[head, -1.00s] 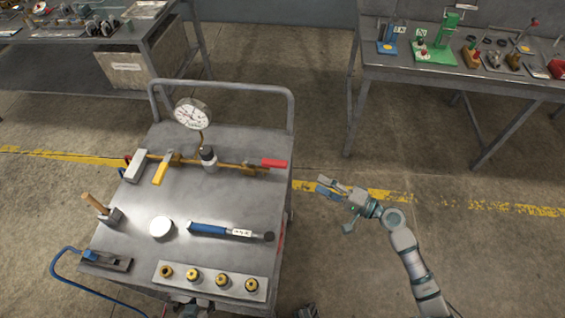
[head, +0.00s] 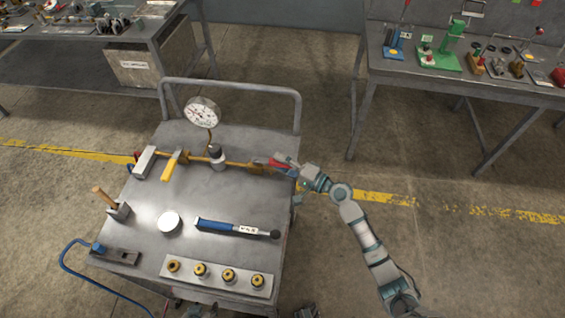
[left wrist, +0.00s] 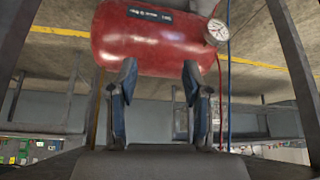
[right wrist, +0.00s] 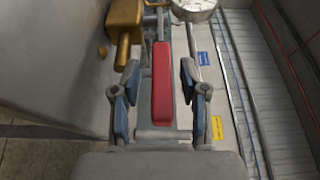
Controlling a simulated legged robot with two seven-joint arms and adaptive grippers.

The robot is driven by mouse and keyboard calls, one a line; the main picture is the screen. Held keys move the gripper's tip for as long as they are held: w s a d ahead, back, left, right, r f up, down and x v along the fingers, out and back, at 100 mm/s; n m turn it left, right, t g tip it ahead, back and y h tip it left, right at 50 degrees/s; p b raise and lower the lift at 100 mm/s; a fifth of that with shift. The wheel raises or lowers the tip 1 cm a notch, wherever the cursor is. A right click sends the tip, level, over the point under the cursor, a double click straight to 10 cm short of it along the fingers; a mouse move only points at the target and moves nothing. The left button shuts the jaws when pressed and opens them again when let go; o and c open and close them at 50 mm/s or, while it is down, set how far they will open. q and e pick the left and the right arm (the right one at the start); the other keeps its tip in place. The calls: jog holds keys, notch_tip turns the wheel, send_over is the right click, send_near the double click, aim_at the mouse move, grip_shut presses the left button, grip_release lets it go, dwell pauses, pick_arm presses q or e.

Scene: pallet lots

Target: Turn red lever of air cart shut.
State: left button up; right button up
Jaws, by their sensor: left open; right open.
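The cart (head: 150,215) carries a brass pipe with a dial gauge (head: 201,112). The red lever (right wrist: 162,88) is at the pipe's right end, beside a brass valve body, and lies roughly in line with the pipe. My right gripper (head: 284,162) is at this lever, partly covering it in the head view. In the right wrist view its open fingers (right wrist: 152,90) stand either side of the lever, with gaps; I cannot see contact. My left gripper (left wrist: 157,88) is open and empty, below a red tank (left wrist: 150,38) in its wrist view, and is outside the head view.
A yellow lever (head: 169,168) is on the pipe's left. A blue torque wrench (head: 225,227), a round disc (head: 169,222) and a strip of brass fittings (head: 215,277) lie on the cart top. A workbench (head: 400,68) stands behind right. Floor right of the cart is open.

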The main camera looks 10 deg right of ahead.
jog(key=shift+a, duration=0.25)
jog(key=shift+d, duration=0.2)
jog(key=c, duration=0.7)
jog(key=shift+d, duration=0.2)
grip_shut()
pick_arm(q)
jog(key=shift+a, duration=0.1)
